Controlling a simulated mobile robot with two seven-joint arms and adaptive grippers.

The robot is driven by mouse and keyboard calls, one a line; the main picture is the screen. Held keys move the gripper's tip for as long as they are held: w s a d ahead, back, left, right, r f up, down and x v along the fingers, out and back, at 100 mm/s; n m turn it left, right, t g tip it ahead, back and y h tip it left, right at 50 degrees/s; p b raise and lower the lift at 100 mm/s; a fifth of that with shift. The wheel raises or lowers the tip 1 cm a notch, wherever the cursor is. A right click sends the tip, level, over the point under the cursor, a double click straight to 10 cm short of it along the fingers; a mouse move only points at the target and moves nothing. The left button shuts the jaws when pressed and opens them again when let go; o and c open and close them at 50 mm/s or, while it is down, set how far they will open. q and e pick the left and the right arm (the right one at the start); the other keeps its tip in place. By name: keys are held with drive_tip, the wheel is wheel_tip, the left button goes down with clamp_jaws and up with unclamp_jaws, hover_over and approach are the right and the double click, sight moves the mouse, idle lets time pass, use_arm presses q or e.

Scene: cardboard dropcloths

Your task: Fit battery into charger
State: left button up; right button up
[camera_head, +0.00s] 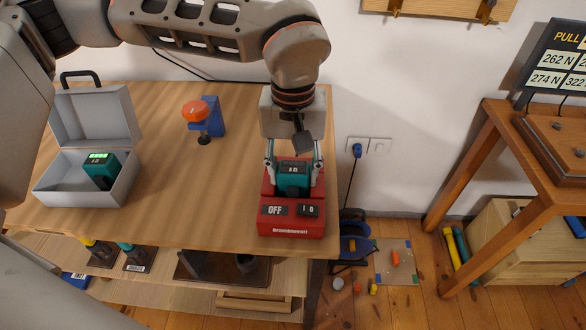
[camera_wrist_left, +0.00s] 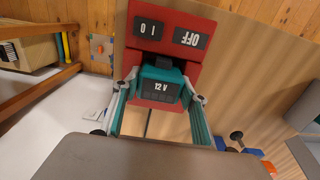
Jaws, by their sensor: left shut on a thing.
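A teal and black battery (camera_head: 293,182) marked 12 V is at the red charger (camera_head: 291,222) on the right part of the workbench. The charger's front shows an OFF display and a switch. My left gripper (camera_head: 294,178) comes down from above with its fingers on both sides of the battery, shut on it. In the left wrist view the battery (camera_wrist_left: 160,82) sits between the fingers, against the charger (camera_wrist_left: 172,50). I cannot tell whether it is fully seated. My right gripper is not in view.
An open grey case (camera_head: 88,192) holding another teal battery (camera_head: 101,170) with a lit green display stands at the left. An orange and blue clamp-like item (camera_head: 205,118) stands at the back. The bench middle is clear.

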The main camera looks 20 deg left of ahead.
use_arm(q)
drive_tip(key=shift+s+f, duration=0.15)
drive_tip(key=shift+f, duration=0.45)
drive_tip(key=o, duration=0.9)
drive_tip(key=shift+f, duration=0.1)
drive_tip(key=o, duration=0.4)
drive_tip(key=shift+f, duration=0.1)
drive_tip(key=shift+c, duration=0.2)
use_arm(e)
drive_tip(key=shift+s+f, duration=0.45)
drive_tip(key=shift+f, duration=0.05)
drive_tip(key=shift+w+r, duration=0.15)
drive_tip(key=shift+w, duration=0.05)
